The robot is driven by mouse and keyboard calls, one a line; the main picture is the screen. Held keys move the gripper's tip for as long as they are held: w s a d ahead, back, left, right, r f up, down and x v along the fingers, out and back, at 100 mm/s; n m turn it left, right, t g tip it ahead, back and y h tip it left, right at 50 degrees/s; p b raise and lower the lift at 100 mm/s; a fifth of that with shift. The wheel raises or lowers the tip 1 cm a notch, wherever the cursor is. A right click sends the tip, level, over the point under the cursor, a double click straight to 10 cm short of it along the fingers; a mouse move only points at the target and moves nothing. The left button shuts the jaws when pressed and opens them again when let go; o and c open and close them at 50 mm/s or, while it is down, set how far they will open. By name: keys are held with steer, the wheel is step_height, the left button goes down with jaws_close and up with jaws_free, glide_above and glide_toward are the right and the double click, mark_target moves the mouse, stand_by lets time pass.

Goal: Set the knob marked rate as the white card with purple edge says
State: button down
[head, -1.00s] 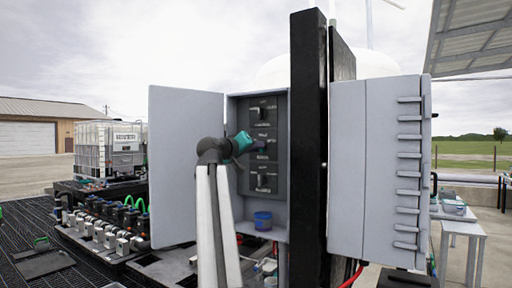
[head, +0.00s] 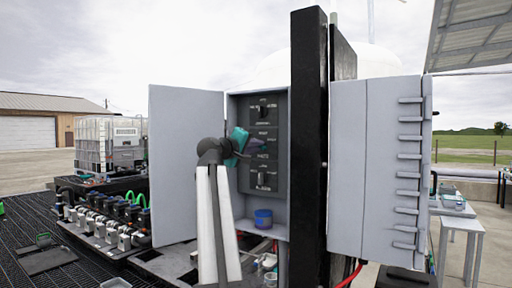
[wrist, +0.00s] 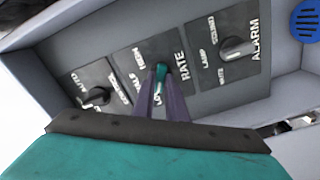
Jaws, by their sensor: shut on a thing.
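The knob marked RATE is the middle one of three on a dark panel in the open grey cabinet (head: 219,250). My gripper (head: 262,147) reaches into the cabinet at that knob. In the wrist view my gripper's purple fingers (wrist: 160,85) are shut on the rate knob (wrist: 161,72). Only a small teal part shows between the fingertips. The fingers hide most of the knob, so I cannot tell its setting. Its label RATE (wrist: 181,66) reads beside it; other words around it are partly hidden. I do not see a white card with purple edge in either view.
The ALARM knob (wrist: 236,46) and another knob (wrist: 97,95), marked AUTO, flank the rate knob closely. The open left door (head: 186,165) stands beside my arm; a black post (head: 309,150) stands right of the cabinet.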

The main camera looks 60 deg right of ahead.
steer(key=shift+s+f, duration=0.1)
steer(key=shift+f, duration=0.15)
steer(key=c, duration=1.8)
jaws_free()
steer(key=shift+r, duration=0.1)
steer(key=shift+a, duration=0.1)
steer(key=a+b, duration=0.3)
steer(key=a, duration=1)
steer(key=shift+a, duration=0.4)
